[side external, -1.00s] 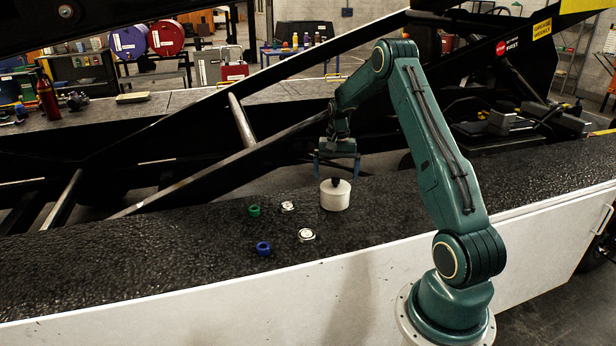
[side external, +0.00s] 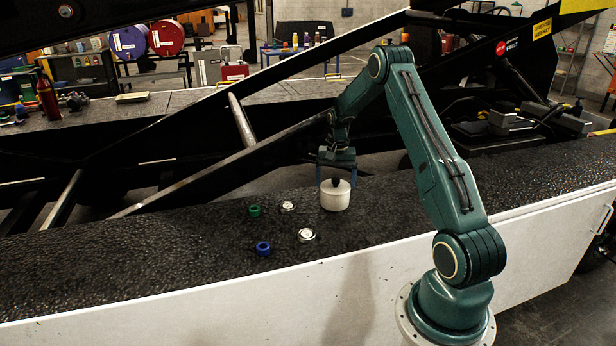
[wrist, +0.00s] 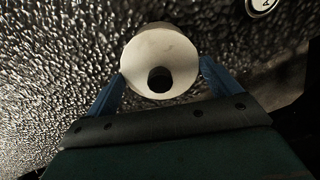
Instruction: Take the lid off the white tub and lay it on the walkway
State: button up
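The white tub (side external: 335,199) stands upright on the black textured walkway (side external: 150,225). Its lid (side external: 343,186) is on top and has a dark round knob (side external: 336,182). In the wrist view the lid (wrist: 147,52) and its black knob (wrist: 159,79) show from above. My gripper (side external: 336,173) is just above the tub, pointing down, with its blue fingers apart. In the wrist view the open fingers (wrist: 158,85) are on either side of the lid and knob. I cannot tell whether they touch the lid.
Left of the tub lie a green ring (side external: 254,210), a blue ring (side external: 263,248) and two silvery round pieces, one nearer (side external: 306,235) and one farther (side external: 288,206). The walkway farther left is bare. A dark diagonal beam (side external: 225,160) runs behind.

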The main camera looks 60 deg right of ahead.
jog(key=shift+r, duration=0.1)
notch_tip(320, 180, up, 20)
dwell(1.0)
dwell(0.5)
send_over(360, 230)
notch_tip(360, 230, down, 6)
jog(key=shift+d+r, duration=0.1)
dwell(0.4)
notch_tip(360, 230, down, 16)
jog(key=shift+f, duration=0.15)
dwell(0.6)
jog(key=shift+f, duration=0.15)
jog(key=shift+f, duration=1.75)
jog(key=shift+f, duration=0.1)
